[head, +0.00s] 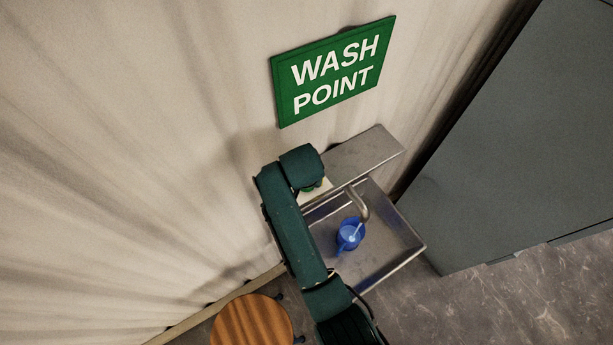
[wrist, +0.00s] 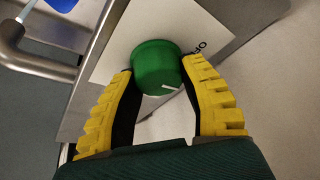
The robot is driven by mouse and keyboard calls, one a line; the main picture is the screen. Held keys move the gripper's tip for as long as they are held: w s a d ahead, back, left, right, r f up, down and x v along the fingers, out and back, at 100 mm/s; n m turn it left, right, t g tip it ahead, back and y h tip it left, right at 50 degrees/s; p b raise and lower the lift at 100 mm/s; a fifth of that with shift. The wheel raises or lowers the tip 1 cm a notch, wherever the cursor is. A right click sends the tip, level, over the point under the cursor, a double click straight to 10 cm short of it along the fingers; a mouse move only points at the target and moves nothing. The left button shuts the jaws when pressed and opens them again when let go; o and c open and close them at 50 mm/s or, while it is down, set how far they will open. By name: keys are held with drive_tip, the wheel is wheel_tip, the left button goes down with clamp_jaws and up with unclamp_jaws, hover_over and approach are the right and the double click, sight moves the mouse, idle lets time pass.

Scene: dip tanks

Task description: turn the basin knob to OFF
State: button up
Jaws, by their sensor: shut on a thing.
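The basin knob (wrist: 153,62) is a round green knob on a white plate (wrist: 116,57). Part of the word OFF shows on the plate to the upper right of the knob in the wrist view. A short white mark on the knob points toward the lower right, away from that lettering. My gripper (wrist: 158,70) has its yellow ridged fingers on both sides of the knob, shut on it. In the head view my arm reaches to the plate beside the basin (head: 384,268) and hides most of the knob.
A curved metal tap (head: 359,204) stands over the basin. A blue vessel (head: 349,235) sits in the basin, with a pale streak between it and the tap. A wooden stool (head: 252,322) is at the lower left. A grey cabinet (head: 510,140) is at the right.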

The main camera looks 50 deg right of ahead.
drive_tip(key=n+t+y+p, duration=0.1)
drive_tip(key=n+p, duration=0.2)
drive_tip(key=shift+n, duration=0.4)
drive_tip(key=shift+a+f+n+t+y+p, duration=0.15)
drive_tip(key=shift+n+y+p, duration=0.2)
drive_tip(key=shift+n, duration=0.6)
drive_tip(key=shift+d+f+n+t+y+p, duration=0.2)
drive_tip(key=shift+n+y, duration=0.25)
drive_tip(key=shift+n, duration=0.5)
drive_tip(key=shift+a+r, duration=0.1)
drive_tip(key=shift+a, duration=0.1)
drive_tip(key=o, duration=1.2)
drive_tip(key=shift+r, duration=0.1)
drive_tip(key=shift+r, duration=0.1)
